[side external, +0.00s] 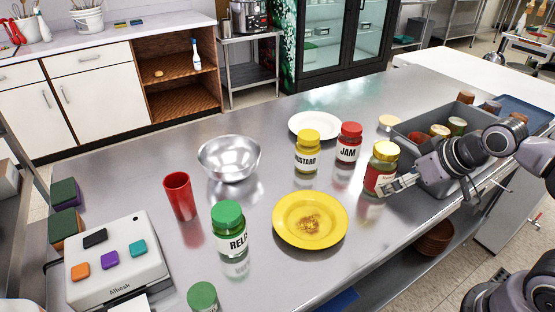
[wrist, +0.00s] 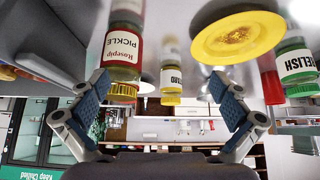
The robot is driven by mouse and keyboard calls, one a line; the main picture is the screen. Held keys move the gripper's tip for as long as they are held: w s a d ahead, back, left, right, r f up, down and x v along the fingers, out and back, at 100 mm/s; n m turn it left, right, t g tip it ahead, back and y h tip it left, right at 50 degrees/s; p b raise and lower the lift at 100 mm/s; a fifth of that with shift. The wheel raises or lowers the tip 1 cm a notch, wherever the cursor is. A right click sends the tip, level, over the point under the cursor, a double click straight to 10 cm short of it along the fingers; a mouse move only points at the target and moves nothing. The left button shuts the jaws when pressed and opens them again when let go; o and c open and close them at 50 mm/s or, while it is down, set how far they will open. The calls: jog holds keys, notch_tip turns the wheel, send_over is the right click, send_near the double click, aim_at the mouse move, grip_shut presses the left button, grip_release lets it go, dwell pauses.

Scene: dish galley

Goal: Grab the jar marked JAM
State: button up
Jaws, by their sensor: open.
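The jar marked JAM (side external: 348,150) has a red lid and stands upright on the steel counter, right of the mustard jar (side external: 307,158). I cannot make out its label in the wrist view. My gripper (side external: 384,188) is open and empty, low over the counter, right of and nearer than the JAM jar. A gold-lidded pickle jar (side external: 381,172) stands right at my fingertips, between my gripper and the JAM jar. In the wrist view my gripper (wrist: 160,82) is spread wide, with the pickle jar (wrist: 122,50) by the left finger; contact is unclear.
A grey bin (side external: 462,180) with several jars stands close beside my gripper. A yellow plate (side external: 285,232), white plate (side external: 314,122), steel bowl (side external: 229,160), red cup (side external: 180,197) and relish jar (side external: 229,230) are spread leftward. Bare counter lies between the bowl and white plate.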

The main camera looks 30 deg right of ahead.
jog(key=shift+c, duration=0.8)
notch_tip(320, 180, up, 2)
jog(key=r+m+g+h, duration=0.1)
jog(key=m+g+h, duration=0.2)
jog(key=m, duration=0.4)
send_over(349, 142)
jog(key=s, duration=0.2)
jog(key=shift+w+f, duration=0.25)
jog(key=shift+w+d+f+g, duration=0.25)
jog(key=shift+w+f+g, duration=0.05)
jog(key=shift+w+f, duration=0.1)
jog(key=shift+a+x, duration=0.1)
jog(key=shift+x, duration=2.45)
jog(key=shift+a+x, duration=0.15)
jog(key=shift+x, duration=2.35)
jog(key=shift+s+f, duration=0.1)
